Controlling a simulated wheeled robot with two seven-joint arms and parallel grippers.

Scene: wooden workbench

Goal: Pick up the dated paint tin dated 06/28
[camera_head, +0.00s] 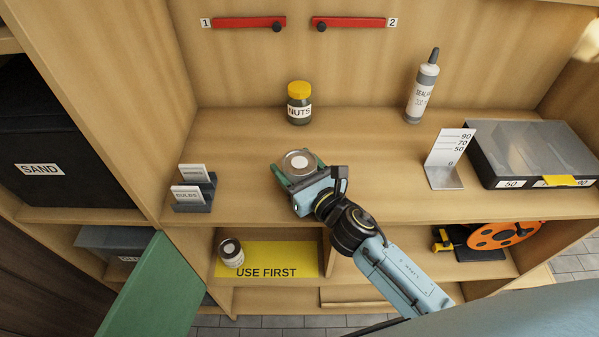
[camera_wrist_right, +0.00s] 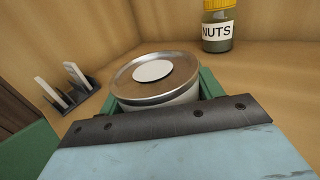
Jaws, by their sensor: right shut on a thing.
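A paint tin (camera_head: 299,161) with a silver lid and a blank white disc on top is on the workbench, between the fingers of my right gripper (camera_head: 297,170). The tin also shows in the right wrist view (camera_wrist_right: 155,78), with green fingers on both sides of it. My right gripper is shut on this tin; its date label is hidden. Whether it touches the bench cannot be told. A second tin (camera_head: 231,253) stands on the lower shelf at the left end of the yellow USE FIRST mat (camera_head: 285,262); its label is too small to read. My left gripper is not in view.
A NUTS jar (camera_head: 299,104) stands behind the held tin. A sealant tube (camera_head: 423,88) stands at the back right. A card holder (camera_head: 194,190) is at the left, a scale card (camera_head: 449,158) and grey case (camera_head: 535,152) at the right. An orange reel (camera_head: 503,235) is below.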

